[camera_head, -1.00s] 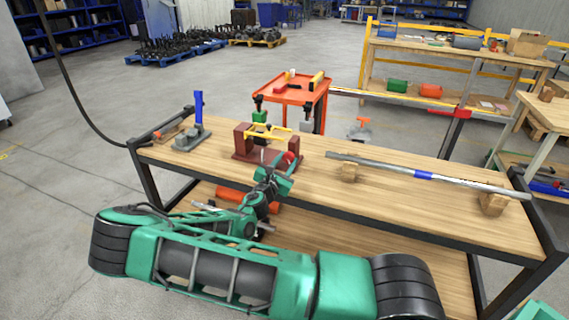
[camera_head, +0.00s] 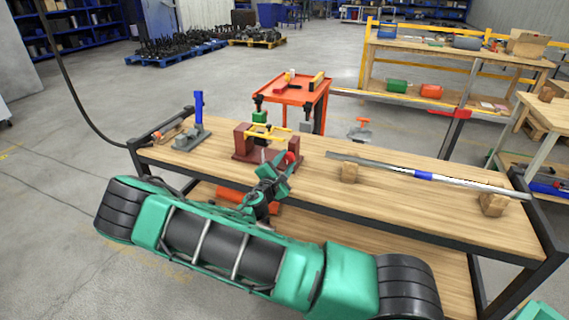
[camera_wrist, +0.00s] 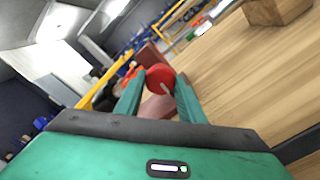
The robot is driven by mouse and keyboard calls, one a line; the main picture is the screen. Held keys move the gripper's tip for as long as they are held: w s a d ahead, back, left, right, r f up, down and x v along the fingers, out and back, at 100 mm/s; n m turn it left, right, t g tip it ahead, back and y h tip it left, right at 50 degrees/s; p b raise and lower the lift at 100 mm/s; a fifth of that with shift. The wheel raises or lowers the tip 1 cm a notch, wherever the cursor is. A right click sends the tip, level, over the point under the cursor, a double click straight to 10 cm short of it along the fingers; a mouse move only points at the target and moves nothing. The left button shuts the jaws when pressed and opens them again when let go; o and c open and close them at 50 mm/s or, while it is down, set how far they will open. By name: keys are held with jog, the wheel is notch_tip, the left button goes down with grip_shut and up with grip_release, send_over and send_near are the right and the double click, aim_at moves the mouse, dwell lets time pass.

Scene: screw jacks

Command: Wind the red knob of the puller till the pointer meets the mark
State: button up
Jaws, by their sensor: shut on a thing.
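The puller (camera_head: 243,142) is a dark red frame with yellow bars, standing on the workbench's left half. Its red knob (camera_head: 291,157) faces my side. In the wrist view the round red knob (camera_wrist: 160,76) sits between the tips of my two green fingers, with a pale streak on its lower part. My gripper (camera_head: 281,163) is shut on the knob; it also shows in the wrist view (camera_wrist: 158,88). The pointer and the mark are too small to make out in either view.
A long metal bar with a blue band (camera_head: 424,176) lies on wooden blocks along the bench's right side. A blue-handled tool (camera_head: 198,110) stands at the left end. An orange cart (camera_head: 293,90) stands behind the bench.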

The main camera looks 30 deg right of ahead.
dwell(0.4)
jog(key=o, duration=1)
jog(key=shift+o, duration=0.2)
jog(key=v, duration=1)
jog(key=shift+s+a, duration=0.25)
jog(key=shift+a, duration=0.1)
jog(key=shift+f, duration=0.1)
